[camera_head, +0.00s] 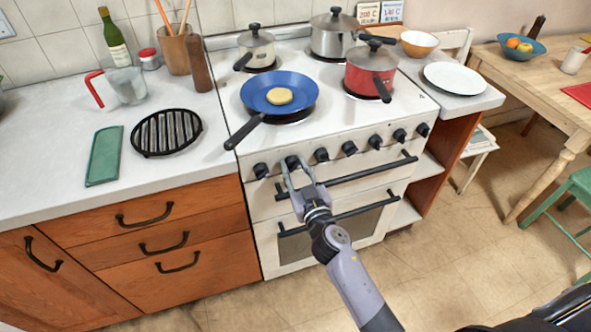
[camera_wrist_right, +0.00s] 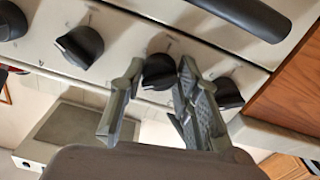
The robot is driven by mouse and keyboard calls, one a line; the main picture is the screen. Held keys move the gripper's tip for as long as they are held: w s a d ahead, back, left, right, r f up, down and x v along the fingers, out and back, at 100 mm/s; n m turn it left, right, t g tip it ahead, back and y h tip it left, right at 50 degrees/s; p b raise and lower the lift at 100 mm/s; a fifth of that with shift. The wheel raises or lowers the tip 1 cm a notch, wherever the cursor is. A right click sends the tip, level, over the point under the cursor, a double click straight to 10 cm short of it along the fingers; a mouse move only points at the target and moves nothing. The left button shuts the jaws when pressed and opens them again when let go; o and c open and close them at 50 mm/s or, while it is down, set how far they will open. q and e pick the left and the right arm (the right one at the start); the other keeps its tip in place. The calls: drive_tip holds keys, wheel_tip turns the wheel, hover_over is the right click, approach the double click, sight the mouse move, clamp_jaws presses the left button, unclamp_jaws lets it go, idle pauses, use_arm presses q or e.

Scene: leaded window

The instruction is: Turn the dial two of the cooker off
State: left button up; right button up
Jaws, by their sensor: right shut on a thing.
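The white cooker (camera_head: 335,95) has a row of black dials along its front. Dial two (camera_head: 292,161) is the second from the left, also seen in the wrist view (camera_wrist_right: 160,71). My right gripper (camera_head: 291,166) has reached it from the front, with a finger on each side of the dial, shut on it. In the wrist view the fingers (camera_wrist_right: 159,68) straddle the dial, and its pointer angle is hard to read. The leftmost dial (camera_head: 261,170) is close beside; it shows right of the fingers in the wrist view (camera_wrist_right: 228,93). My left gripper is not in view.
A blue pan (camera_head: 300,93) with yellow food sits on the cooker, its handle pointing toward the front edge. A red pot (camera_head: 370,68) stands to its right. A black oven handle (camera_head: 365,176) runs below the dials. The floor in front is clear.

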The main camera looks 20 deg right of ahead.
drive_tip(key=n, duration=1)
drive_tip(key=shift+b, duration=0.35)
drive_tip(key=shift+n, duration=0.3)
drive_tip(key=o, duration=1.2)
drive_tip(key=shift+c, duration=0.2)
drive_tip(key=shift+s, duration=0.15)
drive_tip(key=s, duration=1.1)
drive_tip(key=shift+s+d, duration=0.25)
drive_tip(key=shift+s, duration=0.15)
